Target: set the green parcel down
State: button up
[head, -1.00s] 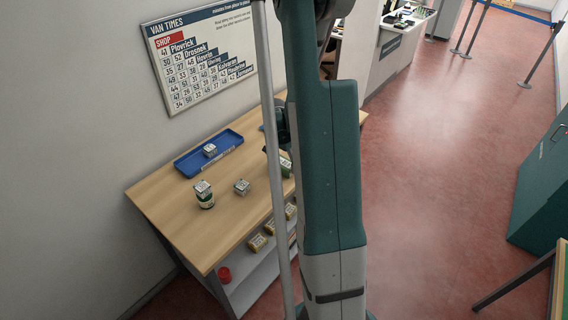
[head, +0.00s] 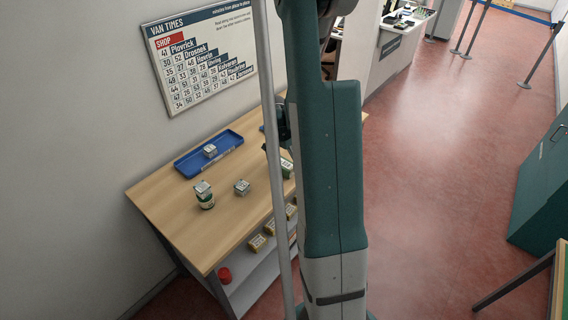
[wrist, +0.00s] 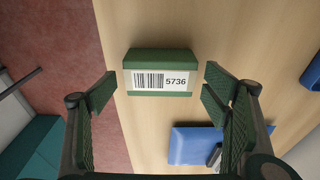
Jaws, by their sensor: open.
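The green parcel (wrist: 160,57), with a white barcode label reading 5736, rests on the wooden table (wrist: 145,125), near its edge on the left of the wrist view. My gripper (wrist: 158,88) is open, with one finger on each side of the parcel and visible gaps between them, so nothing is gripped. In the head view the parcel (head: 287,166) shows only partly beside my arm, which hides the rest of it.
A blue tray (head: 185,168) holding a small box lies on the table. Yellow boxes (head: 257,243) and a red item (head: 224,275) sit on the shelf below. Bare table lies at the front left.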

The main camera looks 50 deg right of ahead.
aim_at(280, 165)
notch_tip(280, 165, up, 10)
jog(key=a, duration=0.1)
jog(key=shift+a+r, duration=0.2)
jog(key=shift+a, duration=0.1)
dwell(0.3)
dwell(0.7)
jog(key=a+r+n+t, duration=0.1)
jog(key=a+r+n, duration=0.2)
jog(key=a+r, duration=0.35)
jog(key=a+r+n+t, duration=0.1)
jog(key=a+r+n, duration=0.15)
jog(key=a, duration=0.65)
jog(key=a+r+n+t, duration=0.1)
jog(key=a+r+n, duration=0.1)
jog(key=a+r, duration=0.5)
jog(key=s+a+r+n+t+y, duration=0.1)
jog(key=s+a+n, duration=0.4)
jog(key=a, duration=0.7)
jog(key=s+a+r+n+t, duration=0.2)
jog(key=s+a+n, duration=0.3)
jog(key=a, duration=0.7)
jog(key=shift+s+a+r+t+y, duration=0.4)
jog(key=shift+s+t, duration=0.2)
jog(key=shift+s, duration=0.25)
